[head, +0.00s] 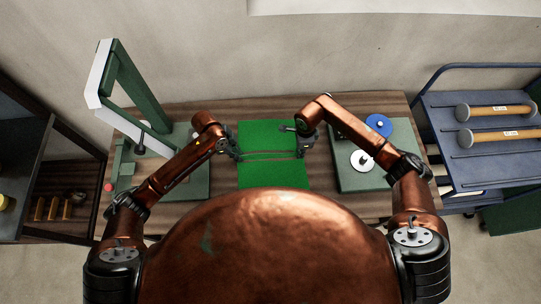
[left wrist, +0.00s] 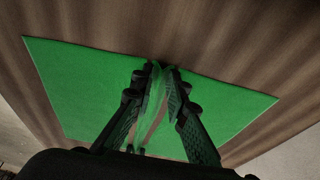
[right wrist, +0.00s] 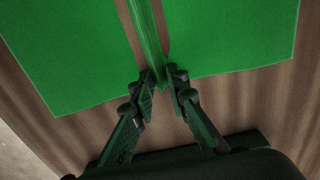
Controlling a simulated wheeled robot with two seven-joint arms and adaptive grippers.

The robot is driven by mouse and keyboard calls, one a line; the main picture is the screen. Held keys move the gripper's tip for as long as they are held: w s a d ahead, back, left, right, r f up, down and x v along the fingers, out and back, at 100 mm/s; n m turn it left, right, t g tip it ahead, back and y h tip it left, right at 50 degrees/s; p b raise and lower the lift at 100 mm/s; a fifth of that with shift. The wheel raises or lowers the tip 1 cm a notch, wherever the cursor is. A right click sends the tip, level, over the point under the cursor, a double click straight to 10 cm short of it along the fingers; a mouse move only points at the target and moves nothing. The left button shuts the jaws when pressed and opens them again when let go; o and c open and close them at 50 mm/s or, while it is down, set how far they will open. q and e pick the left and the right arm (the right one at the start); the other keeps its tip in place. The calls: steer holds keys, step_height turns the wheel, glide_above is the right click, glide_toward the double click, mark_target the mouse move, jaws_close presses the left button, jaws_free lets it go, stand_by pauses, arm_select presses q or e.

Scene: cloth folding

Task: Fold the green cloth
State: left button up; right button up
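The green cloth (head: 268,174) lies on the wooden table in front of me, with a narrow raised ridge across its middle and brown strips showing beside the ridge. My left gripper (head: 234,149) is at the ridge's left end. In the left wrist view its fingertips (left wrist: 162,68) are close together with green cloth (left wrist: 90,80) between them. My right gripper (head: 301,147) is at the right end. In the right wrist view its fingertips (right wrist: 161,78) are close together on the end of the ridge, with cloth (right wrist: 70,60) spread flat on both sides.
A green board (head: 192,184) and a green frame (head: 140,88) stand left of the cloth. On the right are another green board (head: 350,183), a white disc (head: 359,156) and a blue disc (head: 378,124).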

arm_select(q)
steer(key=shift+f, duration=0.1)
jaws_close()
arm_select(e)
steer(key=shift+f, duration=0.2)
jaws_close()
steer(key=shift+s+d+f, duration=0.1)
steer(key=shift+s+f, duration=0.05)
steer(key=shift+s, duration=0.05)
stand_by(0.9)
